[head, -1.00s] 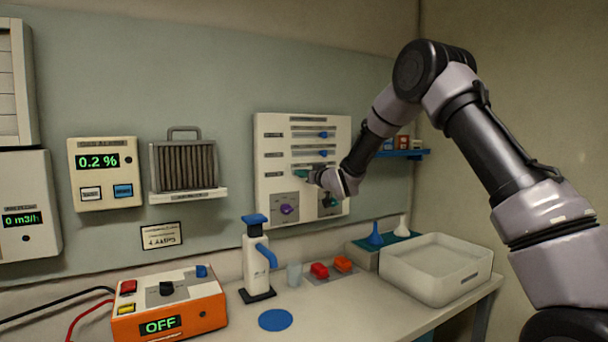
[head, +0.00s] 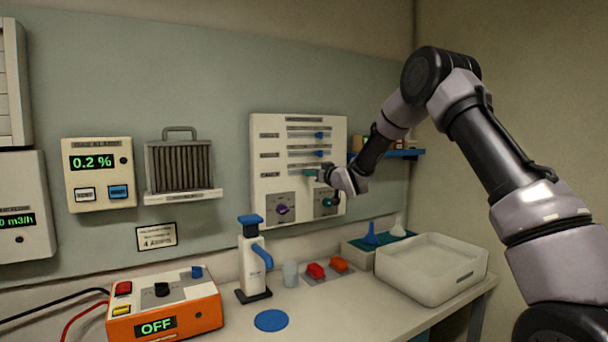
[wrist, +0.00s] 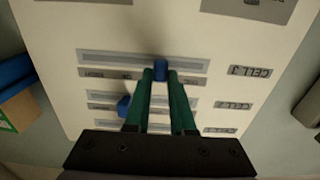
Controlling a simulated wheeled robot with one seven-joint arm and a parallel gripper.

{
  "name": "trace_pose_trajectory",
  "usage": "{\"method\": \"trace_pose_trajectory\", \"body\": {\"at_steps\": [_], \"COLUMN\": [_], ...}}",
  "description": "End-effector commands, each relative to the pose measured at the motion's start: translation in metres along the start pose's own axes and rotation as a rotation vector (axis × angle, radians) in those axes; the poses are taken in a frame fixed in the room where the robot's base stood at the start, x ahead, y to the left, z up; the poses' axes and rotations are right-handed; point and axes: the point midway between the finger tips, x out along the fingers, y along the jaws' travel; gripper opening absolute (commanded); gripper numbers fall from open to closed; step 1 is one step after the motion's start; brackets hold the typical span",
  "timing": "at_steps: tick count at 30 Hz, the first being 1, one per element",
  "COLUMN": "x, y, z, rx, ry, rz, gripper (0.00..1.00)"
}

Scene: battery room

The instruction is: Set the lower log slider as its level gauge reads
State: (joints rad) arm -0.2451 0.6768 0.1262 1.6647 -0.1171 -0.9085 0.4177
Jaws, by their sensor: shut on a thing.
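The white log panel (head: 259,200) hangs on the back wall with three horizontal sliders, two with blue knobs showing in the head view. The wrist view shows the panel upside down; there the lowest slider's slot (wrist: 105,58) is beside the label CELL 3 (wrist: 250,71). The scale marks are too blurred to read. I cannot make out a level gauge.
The CELL 2 slider's blue knob (wrist: 124,104) is close beside my fingers. Below the sliders are a purple knob (head: 282,209) and a green knob (head: 327,202).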

Motion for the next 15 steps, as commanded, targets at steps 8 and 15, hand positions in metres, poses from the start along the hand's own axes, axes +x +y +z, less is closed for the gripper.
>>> {"method": "trace_pose_trajectory", "body": {"at_steps": [8,15], "x": [0.0001,0.0001], "y": [-0.0002,-0.0004], "z": [0.0000,0.0000], "rx": [0.000,0.000], "ry": [0.000,0.000], "rz": [-0.002,-0.002], "gripper": [0.26,0.53]}}
